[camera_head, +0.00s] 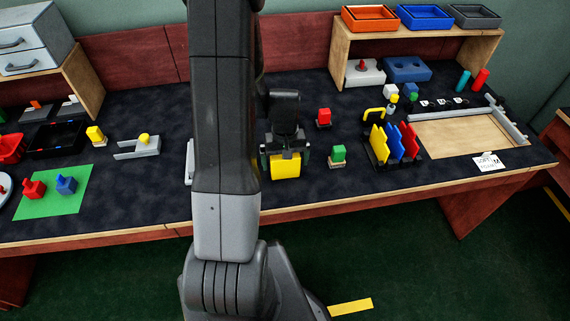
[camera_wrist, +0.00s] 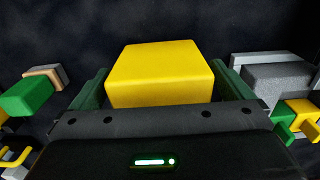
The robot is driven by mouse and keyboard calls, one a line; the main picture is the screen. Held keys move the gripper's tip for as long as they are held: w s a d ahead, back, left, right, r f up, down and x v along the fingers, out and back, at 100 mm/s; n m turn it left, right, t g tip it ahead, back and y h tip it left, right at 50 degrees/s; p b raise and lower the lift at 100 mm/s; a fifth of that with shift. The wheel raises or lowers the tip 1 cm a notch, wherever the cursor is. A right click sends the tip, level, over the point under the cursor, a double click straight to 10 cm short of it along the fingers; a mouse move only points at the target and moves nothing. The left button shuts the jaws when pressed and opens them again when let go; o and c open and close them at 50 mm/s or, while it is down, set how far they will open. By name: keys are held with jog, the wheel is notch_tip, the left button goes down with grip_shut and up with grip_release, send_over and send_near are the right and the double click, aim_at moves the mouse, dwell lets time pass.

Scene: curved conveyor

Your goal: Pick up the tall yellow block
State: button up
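The yellow block (camera_head: 285,167) stands near the front edge of the dark table in the head view, right of my arm. My gripper (camera_head: 286,156) is over it, pointing down, with one finger on each side of the block. In the wrist view the yellow block (camera_wrist: 160,75) fills the space between the two dark green fingers of my gripper (camera_wrist: 160,88). Its top and near side show. The fingers are very close to its sides; I cannot tell whether they touch. The block's lower part is hidden in the wrist view.
A dark rack (camera_head: 380,165) with coloured plates is further right. A smaller yellow block (camera_head: 96,134) and a grey fixture (camera_head: 137,150) are left.

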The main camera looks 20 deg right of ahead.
jog(key=c, duration=1)
jog(key=shift+o, duration=0.2)
jog(key=shift+r, duration=0.15)
